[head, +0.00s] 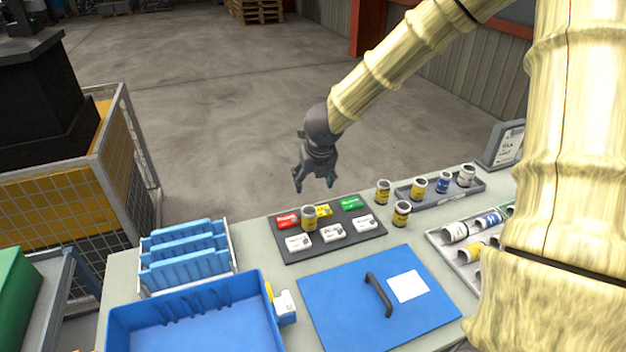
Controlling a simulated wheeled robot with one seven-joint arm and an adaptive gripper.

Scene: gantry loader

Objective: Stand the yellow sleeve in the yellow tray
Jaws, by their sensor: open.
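My gripper (314,180) is open and empty, pointing down above the back edge of a dark board. A yellow-banded sleeve (309,219) stands upright at the board, below the gripper. It overlaps a small yellow piece (324,211); I cannot tell whether they touch. Two more yellow sleeves stand on the bench to the right, one at the back (383,192) and one nearer (402,214). Another yellow sleeve (418,188) stands in a long grey tray (440,200). One more yellow sleeve (474,250) lies in the right-hand tray. I cannot make out a tray that is plainly yellow.
The dark board (283,252) also bears red, green and white pieces. A blue lid (335,300) with a handle and a blue bin (190,309) fill the front. A blue rack (187,255) stands left. The right-hand tray (447,258) holds several sleeves.

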